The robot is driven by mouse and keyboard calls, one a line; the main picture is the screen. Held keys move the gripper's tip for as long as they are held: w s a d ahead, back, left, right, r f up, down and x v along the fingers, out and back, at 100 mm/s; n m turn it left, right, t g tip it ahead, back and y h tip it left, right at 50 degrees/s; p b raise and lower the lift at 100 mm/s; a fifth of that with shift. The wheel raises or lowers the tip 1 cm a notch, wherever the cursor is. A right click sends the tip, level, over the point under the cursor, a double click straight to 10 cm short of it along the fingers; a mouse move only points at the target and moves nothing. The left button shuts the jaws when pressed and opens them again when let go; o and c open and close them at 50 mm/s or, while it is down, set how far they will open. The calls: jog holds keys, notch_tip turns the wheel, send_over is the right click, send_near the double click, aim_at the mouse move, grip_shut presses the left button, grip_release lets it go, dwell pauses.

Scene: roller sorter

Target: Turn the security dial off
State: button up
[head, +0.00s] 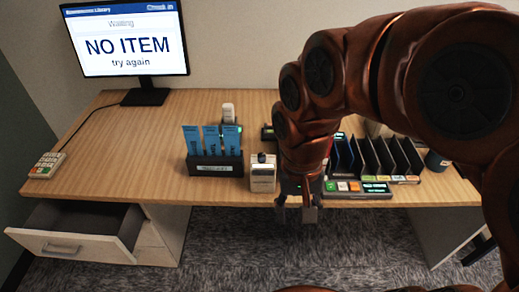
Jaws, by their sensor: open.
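My gripper (296,210) hangs at the front edge of the desk, in front of and right of a cream box-shaped device. It is open and I see nothing between its fingers. No thing in view can be clearly made out as the security dial. The cream device (262,177) has a dark top and stands close to the front edge, but its details are too small to tell. A low grey panel (360,188) with coloured buttons and small lit displays lies right of my gripper. My arm covers part of the desk behind the gripper.
A monitor (127,42) reads "NO ITEM try again". A dark holder (215,165) bears blue cards. Dark upright dividers (390,156) stand at the right, and a keypad (47,165) at the far left. A drawer (70,246) hangs open at lower left. The left desk top is mostly clear.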

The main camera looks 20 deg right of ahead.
jog(key=w+m, duration=0.6)
jog(key=w, duration=0.9)
jog(key=m+t+b, duration=0.1)
jog(key=m, duration=0.6)
send_over(262, 155)
jog(key=shift+f, duration=0.95)
jog(key=shift+w+f+m, duration=0.15)
jog(key=shift+f+m, duration=0.15)
jog(key=shift+f, duration=0.05)
jog(key=shift+f+p, duration=0.9)
jog(key=shift+f, duration=2.75)
grip_shut()
